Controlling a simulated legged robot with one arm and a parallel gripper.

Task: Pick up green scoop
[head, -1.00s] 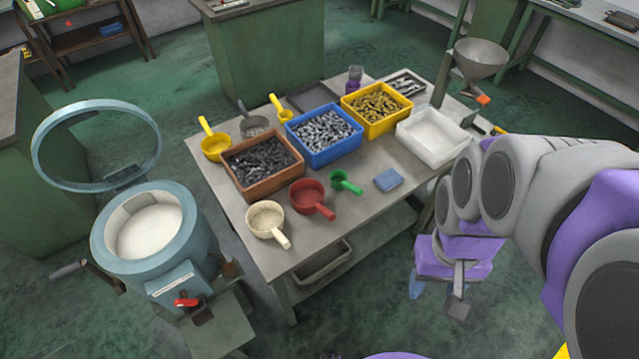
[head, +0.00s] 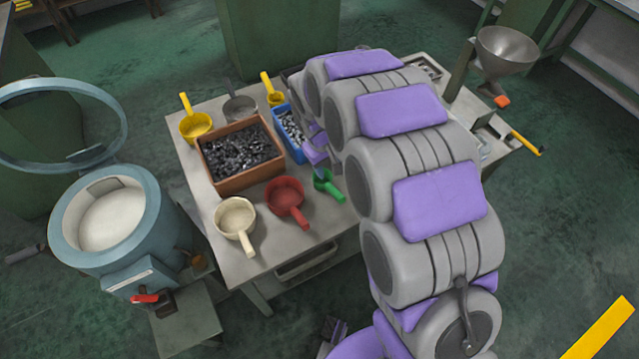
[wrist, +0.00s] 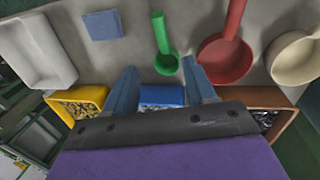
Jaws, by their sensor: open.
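The green scoop (head: 327,185) lies on the table at the right of the red scoop, partly beside my arm in the head view. In the wrist view the green scoop (wrist: 165,62) shows whole, its round cup toward my gripper and its handle pointing up the picture. My gripper (wrist: 158,82) is open, with its two blue fingers apart and nothing between them. The cup lies just beyond the fingertips, roughly between them in the picture. In the head view my arm hides most of the gripper.
The red scoop (wrist: 225,57) lies close beside the right finger in the wrist view, with a cream scoop (wrist: 293,57) beyond. A blue block (wrist: 103,24) and a white tray (wrist: 40,50) are at left. Yellow (wrist: 78,104), blue (wrist: 162,96) and brown (wrist: 262,97) bins stand below.

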